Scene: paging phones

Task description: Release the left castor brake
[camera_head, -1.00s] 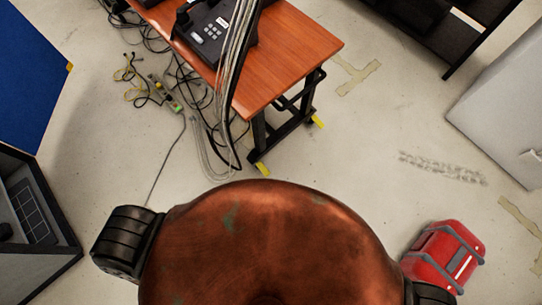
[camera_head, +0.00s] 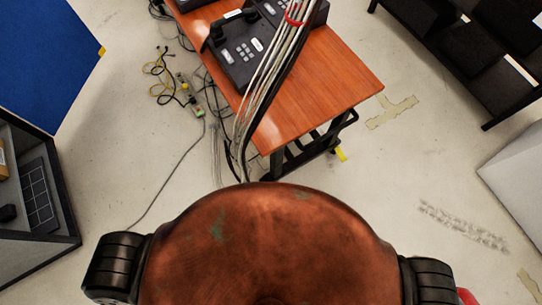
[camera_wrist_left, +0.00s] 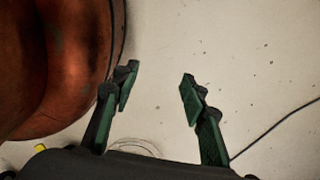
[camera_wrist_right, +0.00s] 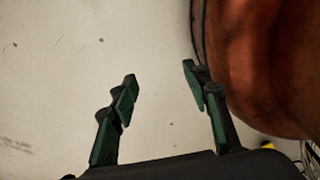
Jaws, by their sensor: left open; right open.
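A wooden-topped table (camera_head: 318,85) on a dark frame stands ahead in the head view. One yellow brake tab (camera_head: 341,155) shows at the foot of its right leg. The foot of the nearer left leg is hidden behind my copper-coloured body, so the left brake is not seen there. A small yellow patch (camera_wrist_left: 20,149) shows at the lower left of the left wrist view, and another (camera_wrist_right: 267,145) at the lower right of the right wrist view; I cannot tell which tab either is. My left gripper (camera_wrist_left: 158,85) and right gripper (camera_wrist_right: 160,83) are open and empty over bare floor.
Black phones (camera_head: 243,48) and a cable bundle (camera_head: 268,90) are on the table, cables hanging at its left. Loose cords (camera_head: 170,75) lie on the floor left. A dark shelf (camera_head: 485,45), pale cabinet (camera_head: 515,170) and open grey case (camera_head: 35,200) stand around.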

